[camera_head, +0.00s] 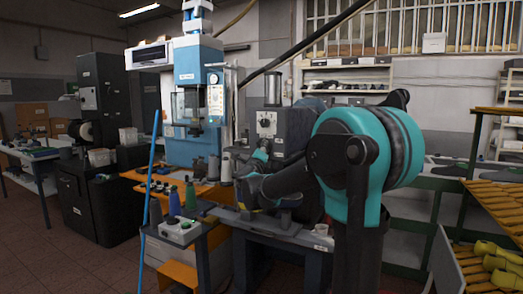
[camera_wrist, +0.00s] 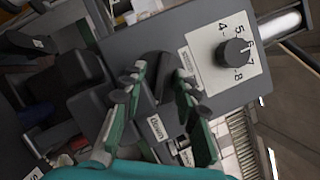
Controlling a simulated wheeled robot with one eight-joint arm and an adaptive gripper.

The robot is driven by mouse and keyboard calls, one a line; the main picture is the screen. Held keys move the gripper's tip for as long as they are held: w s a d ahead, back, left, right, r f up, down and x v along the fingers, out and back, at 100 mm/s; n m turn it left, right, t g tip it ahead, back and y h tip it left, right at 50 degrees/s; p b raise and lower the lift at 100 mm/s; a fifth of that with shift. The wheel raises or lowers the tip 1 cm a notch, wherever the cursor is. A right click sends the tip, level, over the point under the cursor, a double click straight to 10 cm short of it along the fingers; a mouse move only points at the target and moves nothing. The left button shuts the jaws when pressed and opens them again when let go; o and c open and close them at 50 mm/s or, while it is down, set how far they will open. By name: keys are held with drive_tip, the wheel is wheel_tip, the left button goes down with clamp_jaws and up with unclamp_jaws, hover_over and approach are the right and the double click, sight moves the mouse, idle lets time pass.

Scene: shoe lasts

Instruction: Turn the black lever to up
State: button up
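In the wrist view, the black lever (camera_wrist: 155,72) shows as a dark rounded shape on a grey machine panel, between the fingers of my gripper (camera_wrist: 161,88). The two green-and-grey fingers are spread, one on each side of the lever. I cannot tell whether either finger touches it. A white label reading "Down" (camera_wrist: 157,128) lies below the lever, between the fingers. In the head view, my gripper (camera_head: 258,162) is at the front of the dark grey machine (camera_head: 292,128). My arm hides part of it, and the lever cannot be made out there.
A black numbered dial (camera_wrist: 237,52) sits on a pale plate to the right of the lever. A blue-and-white machine (camera_head: 198,95) stands left of the grey one. Several bottles and a small button box (camera_head: 180,228) stand in front. A blue pole (camera_head: 152,175) rises at the left.

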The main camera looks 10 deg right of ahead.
clamp_jaws()
drive_tip(key=shift+n, duration=0.3)
drive_tip(key=n+g+y, duration=0.1)
drive_tip(key=n, duration=0.2)
drive_tip(key=shift+r+n, duration=0.1)
drive_tip(key=shift+n, duration=0.2)
drive_tip(key=n+g+y, duration=0.1)
drive_tip(key=n, duration=0.2)
drive_tip(key=n+g, duration=0.1)
drive_tip(key=n, duration=0.2)
drive_tip(key=n+g, duration=0.1)
drive_tip(key=n, duration=0.1)
drive_tip(key=shift+r+n+g+h, duration=0.15)
drive_tip(key=shift+n+g+h, duration=0.15)
drive_tip(key=shift+n, duration=0.1)
idle(0.3)
